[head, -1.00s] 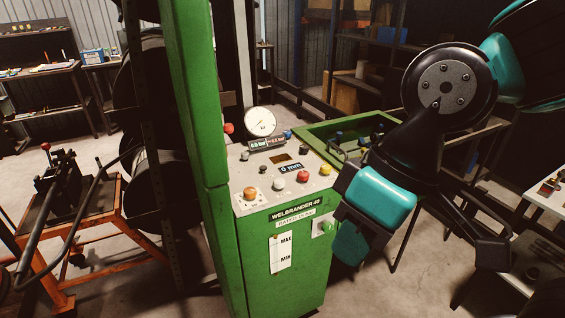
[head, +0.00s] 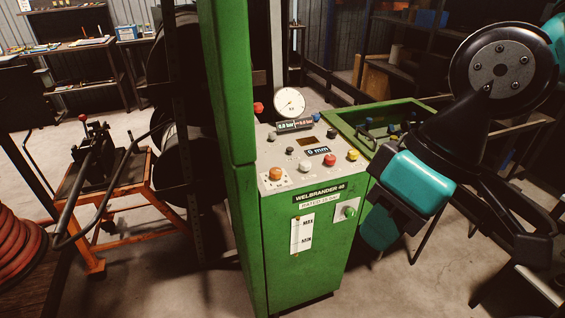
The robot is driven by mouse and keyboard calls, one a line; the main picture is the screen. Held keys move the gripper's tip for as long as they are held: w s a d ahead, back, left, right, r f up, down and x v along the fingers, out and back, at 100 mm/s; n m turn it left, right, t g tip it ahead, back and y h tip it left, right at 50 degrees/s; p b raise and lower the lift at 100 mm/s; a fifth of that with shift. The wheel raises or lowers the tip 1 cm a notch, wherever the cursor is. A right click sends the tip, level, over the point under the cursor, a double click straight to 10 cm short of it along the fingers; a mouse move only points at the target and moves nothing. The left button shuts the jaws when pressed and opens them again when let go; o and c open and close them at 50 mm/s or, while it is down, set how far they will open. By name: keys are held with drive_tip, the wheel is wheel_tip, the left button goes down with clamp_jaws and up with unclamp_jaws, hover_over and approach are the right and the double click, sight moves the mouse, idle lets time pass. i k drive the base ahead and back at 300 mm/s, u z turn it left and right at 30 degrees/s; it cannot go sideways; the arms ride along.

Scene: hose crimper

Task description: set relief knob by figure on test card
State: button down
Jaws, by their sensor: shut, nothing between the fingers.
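The green crimper (head: 300,265) stands in the middle, with a sloping grey control panel (head: 285,160) on top. The panel bears an orange knob (head: 275,174), a white one (head: 303,166), a red one (head: 330,160), a yellow one (head: 353,155) and smaller black ones. A green knob (head: 350,212) sits on a plate on the front. I cannot tell which is the relief knob. A round gauge (head: 290,102) and a small pressure display (head: 294,125) stand behind the panel. No test card can be made out. My gripper (head: 382,230), teal and black, is right of the crimper, shut and empty.
A green tray (head: 400,110) adjoins the crimper at the back right. A green column (head: 229,140) rises at its left. An orange stand (head: 115,205) with a black device is further left, with a coiled red hose (head: 20,245) nearer. Bare floor shows in front.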

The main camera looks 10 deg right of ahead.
sight(275, 172)
drive_tip(key=z, duration=2.4)
drive_tip(key=k, duration=0.5)
drive_tip(key=u, duration=1)
drive_tip(key=i, duration=0.85)
drive_tip(key=u, duration=0.7)
